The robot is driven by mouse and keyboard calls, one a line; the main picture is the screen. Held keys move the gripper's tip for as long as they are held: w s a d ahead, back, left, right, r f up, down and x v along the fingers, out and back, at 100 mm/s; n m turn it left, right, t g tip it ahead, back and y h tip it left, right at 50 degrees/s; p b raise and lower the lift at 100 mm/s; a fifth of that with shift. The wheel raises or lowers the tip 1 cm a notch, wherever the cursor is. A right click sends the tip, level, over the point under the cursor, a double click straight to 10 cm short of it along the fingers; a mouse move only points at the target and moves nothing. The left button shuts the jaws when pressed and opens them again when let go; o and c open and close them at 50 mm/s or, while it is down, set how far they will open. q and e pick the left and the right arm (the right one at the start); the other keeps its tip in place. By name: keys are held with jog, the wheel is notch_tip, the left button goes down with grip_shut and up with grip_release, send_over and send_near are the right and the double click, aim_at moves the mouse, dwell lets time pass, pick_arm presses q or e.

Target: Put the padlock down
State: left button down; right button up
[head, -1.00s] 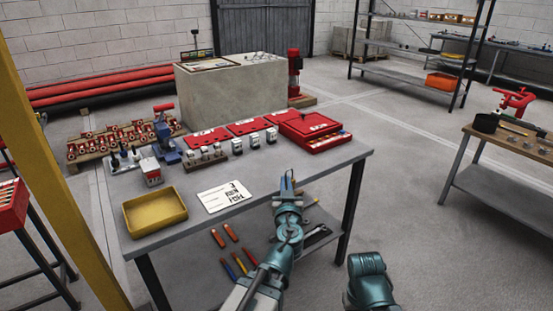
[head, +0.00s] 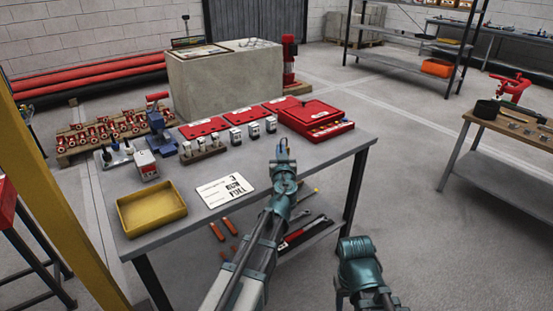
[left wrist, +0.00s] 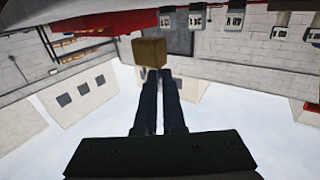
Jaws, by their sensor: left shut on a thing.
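A brass-coloured block, taken as the padlock body (left wrist: 149,52), shows in the left wrist view at the tips of my left gripper (left wrist: 157,72). The two dark fingers are shut on it. Its shackle cannot be made out. In the head view my left gripper (head: 283,150) is over the right part of the grey table (head: 325,155), in front of the red case; the padlock is too small to make out there. My right arm shows at the lower right, but its gripper is not in view.
A yellow tray (head: 151,208) and a white printed card (head: 226,190) lie on the table's near left. Small white labelled blocks (head: 253,131), red plates (head: 203,127) and a red case (head: 316,118) line its far side. Bare tabletop lies right of the card.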

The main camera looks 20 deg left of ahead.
pick_arm(q)
jog(key=shift+f+b, duration=0.4)
jog(key=shift+b, duration=0.05)
notch_tip(320, 180, down, 3)
jog(key=b, duration=0.2)
jog(key=shift+r+b, duration=0.2)
jog(key=shift+b, duration=0.1)
jog(key=shift+f, duration=0.2)
jog(key=c, duration=1)
grip_release()
jog(key=shift+r, duration=0.1)
jog(key=shift+s+r, duration=0.15)
jog(key=shift+s, duration=0.05)
jog(key=v, duration=1.1)
jog(key=shift+s+d, duration=0.2)
jog(key=shift+s, duration=0.1)
